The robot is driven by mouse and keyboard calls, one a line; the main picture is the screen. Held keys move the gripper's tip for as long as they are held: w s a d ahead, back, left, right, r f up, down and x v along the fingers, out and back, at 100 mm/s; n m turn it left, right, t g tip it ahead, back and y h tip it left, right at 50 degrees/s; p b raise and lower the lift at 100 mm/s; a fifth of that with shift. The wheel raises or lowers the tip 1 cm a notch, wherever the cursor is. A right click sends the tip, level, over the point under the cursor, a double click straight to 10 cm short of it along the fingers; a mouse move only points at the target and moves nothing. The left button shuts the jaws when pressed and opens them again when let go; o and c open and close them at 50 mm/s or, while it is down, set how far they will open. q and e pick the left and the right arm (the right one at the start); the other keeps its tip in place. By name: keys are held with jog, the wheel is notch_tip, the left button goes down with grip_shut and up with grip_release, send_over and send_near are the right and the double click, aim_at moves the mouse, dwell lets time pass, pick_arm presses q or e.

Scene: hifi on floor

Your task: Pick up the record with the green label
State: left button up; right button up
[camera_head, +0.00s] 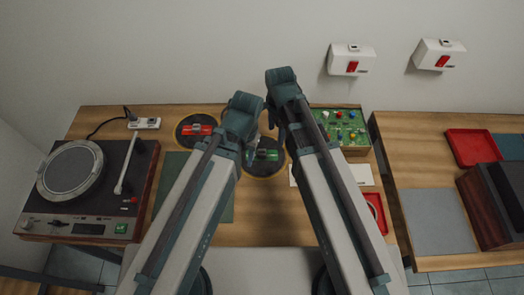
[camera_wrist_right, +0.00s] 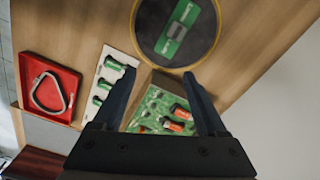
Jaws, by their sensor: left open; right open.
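The record with the green label (camera_head: 264,168) lies flat on the wooden table, in the middle of the head view, partly covered by my arms. In the right wrist view it is a black disc (camera_wrist_right: 150,22) with a gold rim and a green label block (camera_wrist_right: 178,32). My left gripper (camera_head: 252,152) hangs by the record's left side, partly hidden by its wrist; I cannot tell whether it touches. My right gripper (camera_wrist_right: 160,74) is open and empty, its fingers short of the record's rim in the wrist view. A second record, with a red label (camera_head: 196,130), lies to the left.
A turntable (camera_head: 70,172) stands at the left, near a power strip (camera_head: 145,123). A green board with coloured parts (camera_head: 343,126) lies right of the records. A white strip with green pieces (camera_wrist_right: 108,72) and a red tray (camera_wrist_right: 62,72) are nearby. A second table (camera_head: 420,170) stands right.

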jog(key=w+a+m, duration=0.1)
jog(key=a+m, duration=0.3)
jog(key=m, duration=0.1)
pick_arm(q)
notch_tip(320, 180, down, 8)
jog(key=b, duration=0.8)
jog(key=shift+f, duration=0.15)
pick_arm(e)
send_over(263, 152)
jog(key=f, duration=0.8)
jog(key=shift+s+d+f, duration=0.2)
jog(key=shift+s+d, duration=0.05)
jog(key=shift+s, duration=0.05)
pick_arm(q)
notch_tip(263, 152, down, 5)
jog(key=b, duration=0.5)
jog(key=shift+f+b, duration=0.2)
jog(key=shift+b, duration=0.15)
pick_arm(e)
jog(key=f, duration=0.5)
jog(key=shift+w+a+f, duration=0.15)
jog(key=shift+w+a, duration=0.05)
jog(key=shift+w, duration=0.1)
pick_arm(q)
jog(key=shift+r, duration=0.1)
pick_arm(e)
jog(key=shift+c, duration=0.3)
grip_shut()
